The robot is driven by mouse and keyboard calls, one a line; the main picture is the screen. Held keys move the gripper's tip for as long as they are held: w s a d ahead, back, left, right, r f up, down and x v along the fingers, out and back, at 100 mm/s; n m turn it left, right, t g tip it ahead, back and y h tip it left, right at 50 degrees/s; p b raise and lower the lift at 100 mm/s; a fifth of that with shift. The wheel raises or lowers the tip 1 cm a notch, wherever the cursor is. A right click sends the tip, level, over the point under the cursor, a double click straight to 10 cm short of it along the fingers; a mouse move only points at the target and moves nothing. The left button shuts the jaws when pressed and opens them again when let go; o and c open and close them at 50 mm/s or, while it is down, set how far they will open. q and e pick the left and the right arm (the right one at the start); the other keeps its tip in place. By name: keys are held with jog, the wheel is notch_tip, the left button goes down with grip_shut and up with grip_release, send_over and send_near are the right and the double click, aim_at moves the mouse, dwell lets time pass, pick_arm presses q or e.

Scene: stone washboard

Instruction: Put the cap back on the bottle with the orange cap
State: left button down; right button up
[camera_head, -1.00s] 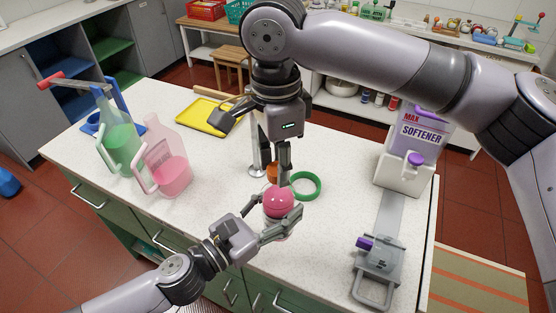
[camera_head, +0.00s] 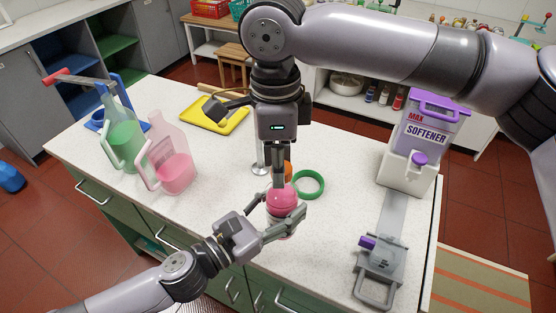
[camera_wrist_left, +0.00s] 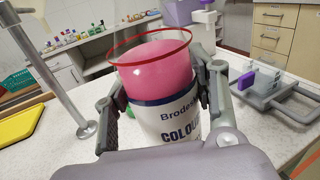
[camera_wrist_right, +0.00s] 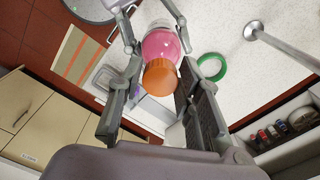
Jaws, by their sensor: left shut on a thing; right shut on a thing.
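My left gripper (camera_head: 268,218) is shut around the bottle (camera_head: 284,203), which holds pink contents. In the left wrist view the bottle (camera_wrist_left: 170,125) has a white label and a red rim line, with one finger on each side. My right gripper (camera_head: 278,183) points down over the bottle, shut on the orange cap (camera_head: 289,169). In the right wrist view the cap (camera_wrist_right: 160,77) lies between the fingers, in line with the pink body. The left wrist view does not show the cap. I cannot tell whether the cap touches the neck.
A green ring (camera_head: 309,184) lies right of the bottle, near a metal stand (camera_head: 260,168). Green (camera_head: 124,145) and pink (camera_head: 172,170) jugs stand left. A yellow tray (camera_head: 220,119) is behind. The softener dispenser (camera_head: 408,173) and grey device (camera_head: 379,262) are at right.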

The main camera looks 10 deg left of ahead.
jog(key=shift+o, duration=0.2)
jog(key=shift+s+d+f, duration=0.1)
jog(key=shift+s, duration=0.05)
jog(key=o, duration=0.7)
